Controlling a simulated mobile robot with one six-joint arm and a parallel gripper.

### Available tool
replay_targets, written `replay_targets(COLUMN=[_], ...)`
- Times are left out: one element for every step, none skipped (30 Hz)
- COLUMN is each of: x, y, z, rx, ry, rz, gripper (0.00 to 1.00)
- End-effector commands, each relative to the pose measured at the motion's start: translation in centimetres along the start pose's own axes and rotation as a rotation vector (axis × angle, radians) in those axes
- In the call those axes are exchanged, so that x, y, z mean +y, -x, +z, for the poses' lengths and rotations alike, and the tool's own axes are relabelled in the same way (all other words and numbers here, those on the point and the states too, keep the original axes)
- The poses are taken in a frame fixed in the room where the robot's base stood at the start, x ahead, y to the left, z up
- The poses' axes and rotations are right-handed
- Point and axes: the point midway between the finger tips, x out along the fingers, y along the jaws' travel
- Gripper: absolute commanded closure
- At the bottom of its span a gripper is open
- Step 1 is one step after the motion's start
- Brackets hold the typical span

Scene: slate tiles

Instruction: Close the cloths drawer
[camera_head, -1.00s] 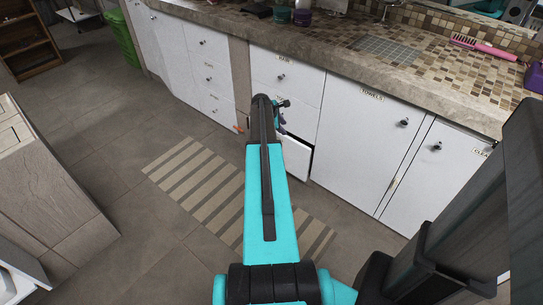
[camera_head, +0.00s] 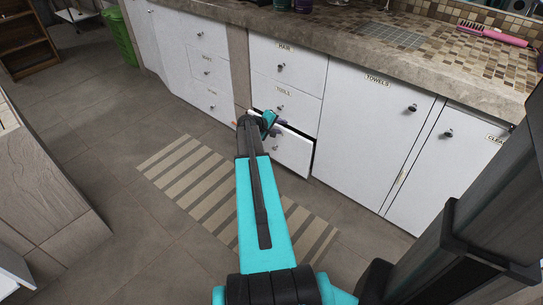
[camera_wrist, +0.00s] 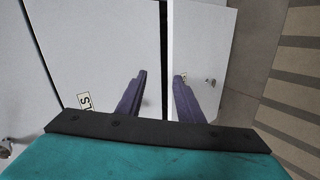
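The bottom drawer (camera_head: 293,156) under the TOOLS drawer (camera_head: 288,98) stands partly open, with a dark gap along its top and right side. Its own label cannot be read. In the wrist view its white front (camera_wrist: 205,35) is at the right, with a small knob (camera_wrist: 210,81) and a dark gap (camera_wrist: 164,40) beside it. My gripper (camera_head: 270,122) is at the drawer's upper left in the head view. In the wrist view my gripper (camera_wrist: 160,78) shows two dark purple fingers spread apart, one on each side of the gap, with nothing between them. Contact cannot be told.
The HAIR drawer (camera_head: 290,62) above looks shut. The towels cupboard (camera_head: 365,135) stands to the right, under the stone counter (camera_head: 350,55). A striped mat (camera_head: 200,185) lies on the floor. Open tiled floor (camera_head: 110,150) is to the left.

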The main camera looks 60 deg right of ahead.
Motion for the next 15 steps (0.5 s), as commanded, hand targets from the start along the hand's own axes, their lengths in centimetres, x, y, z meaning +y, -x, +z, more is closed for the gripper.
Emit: replay_targets(x=[-1.6,-2.1,-2.6,-3.1,-3.6,-4.2,-4.7,-5.3,-5.9,-6.5,-7.0,-7.8,-8.3,-8.9,-9.6], y=[-0.3,-0.4,-0.4,-0.4,-0.5,-0.5,-0.5,-0.5,-0.6,-0.6,-0.6,-0.7,-0.7,-0.7,-0.8], z=[0.0,-0.1,-0.2,-0.3,-0.4,-0.5,-0.6,-0.7,-0.8,-0.9,-0.9,-1.1,-1.1,-1.2,-1.3], rx=[0.012,0.019,0.028,0.036,0.043,0.053,0.060,0.066,0.074,0.080,0.086,0.094,0.099,0.104,0.109], ry=[-0.021,-0.034,-0.049,-0.059,-0.067,-0.075,-0.078,-0.081,-0.081,-0.079,-0.076,-0.066,-0.058,-0.049,-0.037], rz=[0.015,0.023,0.035,0.043,0.051,0.059,0.066,0.072,0.079,0.084,0.089,0.095,0.099,0.102,0.107], gripper=[0.66,0.66,0.66,0.66,0.66,0.66,0.66,0.66,0.66,0.66,0.66,0.66,0.66,0.66,0.66])
